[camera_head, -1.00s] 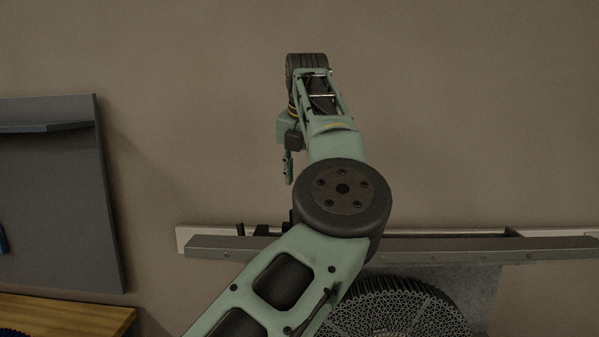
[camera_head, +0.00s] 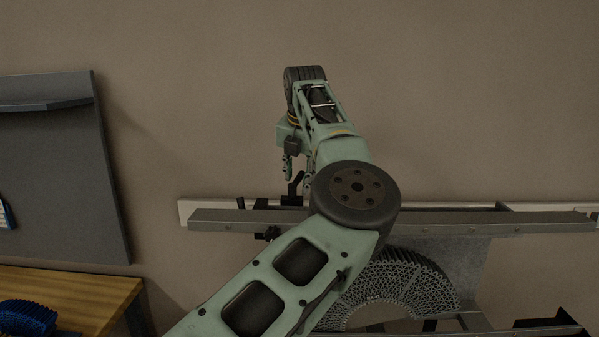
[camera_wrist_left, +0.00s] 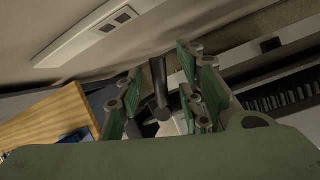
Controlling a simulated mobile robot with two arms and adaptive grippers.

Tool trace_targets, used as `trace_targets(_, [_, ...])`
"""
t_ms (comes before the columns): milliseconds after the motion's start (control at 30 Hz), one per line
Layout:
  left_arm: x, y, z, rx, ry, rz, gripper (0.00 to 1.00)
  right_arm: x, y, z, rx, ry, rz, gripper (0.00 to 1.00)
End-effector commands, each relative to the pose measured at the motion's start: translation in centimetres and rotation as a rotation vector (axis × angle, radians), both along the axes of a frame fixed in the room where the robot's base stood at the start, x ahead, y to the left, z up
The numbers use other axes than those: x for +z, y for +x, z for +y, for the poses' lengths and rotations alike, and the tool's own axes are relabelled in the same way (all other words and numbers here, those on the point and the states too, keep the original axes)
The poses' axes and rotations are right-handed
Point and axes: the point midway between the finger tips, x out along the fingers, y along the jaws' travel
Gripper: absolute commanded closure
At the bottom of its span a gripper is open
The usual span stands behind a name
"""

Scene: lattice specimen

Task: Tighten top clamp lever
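My left gripper (camera_head: 295,176) points down just above the top rail (camera_head: 420,226) of the frame. In the left wrist view its fingers (camera_wrist_left: 160,100) are apart, with a dark upright lever (camera_wrist_left: 160,80) in the gap between them. I cannot tell whether either finger touches it. In the head view a small dark lever (camera_head: 294,188) stands by the fingertips, partly hidden by my arm. A curved lattice specimen (camera_head: 400,285) sits below the rail, partly covered by my left arm. My right gripper is not in view.
A wooden bench (camera_head: 75,292) with a blue ribbed object (camera_head: 27,318) is at the lower left. A dark grey panel (camera_head: 60,180) with a shelf stands behind it. A white wall strip (camera_head: 188,208) runs behind the rail. The wall above is bare.

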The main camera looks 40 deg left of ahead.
Motion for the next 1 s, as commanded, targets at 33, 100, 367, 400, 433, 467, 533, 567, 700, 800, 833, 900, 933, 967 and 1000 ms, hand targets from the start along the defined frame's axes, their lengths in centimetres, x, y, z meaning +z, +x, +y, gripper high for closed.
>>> trace_targets(33, [0.0, 0.0, 0.0, 0.000, 0.000, 0.000, 0.71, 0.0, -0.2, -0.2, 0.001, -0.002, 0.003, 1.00])
trace_targets(100, [0.0, 0.0, 0.0, 0.000, 0.000, 0.000, 0.77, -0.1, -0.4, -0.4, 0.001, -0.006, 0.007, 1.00])
trace_targets(367, [0.0, 0.0, 0.0, 0.000, 0.000, 0.000, 1.00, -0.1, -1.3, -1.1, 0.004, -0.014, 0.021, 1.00])
trace_targets(400, [0.0, 0.0, 0.0, 0.000, 0.000, 0.000, 1.00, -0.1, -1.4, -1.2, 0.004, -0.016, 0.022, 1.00])
trace_targets(433, [0.0, 0.0, 0.0, 0.000, 0.000, 0.000, 1.00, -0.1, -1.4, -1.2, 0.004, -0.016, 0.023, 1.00])
trace_targets(467, [0.0, 0.0, 0.0, 0.000, 0.000, 0.000, 1.00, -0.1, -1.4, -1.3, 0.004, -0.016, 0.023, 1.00])
trace_targets(533, [0.0, 0.0, 0.0, 0.000, 0.000, 0.000, 1.00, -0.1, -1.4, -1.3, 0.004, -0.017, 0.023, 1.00])
trace_targets(567, [0.0, 0.0, 0.0, -0.001, -0.001, 0.000, 1.00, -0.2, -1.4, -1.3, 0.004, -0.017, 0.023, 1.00])
trace_targets(700, [-0.4, 0.0, -0.3, -0.072, -0.002, -0.002, 1.00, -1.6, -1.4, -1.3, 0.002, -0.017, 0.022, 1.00])
trace_targets(800, [-0.4, 0.1, -0.6, -0.168, 0.000, -0.003, 1.00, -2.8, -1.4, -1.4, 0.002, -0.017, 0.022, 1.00])
trace_targets(833, [-0.4, 0.1, -0.7, -0.195, 0.000, -0.004, 1.00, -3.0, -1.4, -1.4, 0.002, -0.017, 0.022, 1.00])
trace_targets(900, [-0.3, 0.1, -1.0, -0.253, -0.001, -0.002, 1.00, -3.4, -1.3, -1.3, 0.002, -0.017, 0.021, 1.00])
trace_targets(933, [-0.2, 0.1, -1.0, -0.270, -0.001, -0.002, 1.00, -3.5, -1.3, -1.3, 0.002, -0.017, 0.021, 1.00])
trace_targets(967, [-0.2, 0.1, -1.1, -0.285, -0.001, -0.001, 1.00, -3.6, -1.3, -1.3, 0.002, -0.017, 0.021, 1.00])
trace_targets(1000, [-0.1, 0.1, -1.1, -0.296, 0.000, -0.001, 1.00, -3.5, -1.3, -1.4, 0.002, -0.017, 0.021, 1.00])
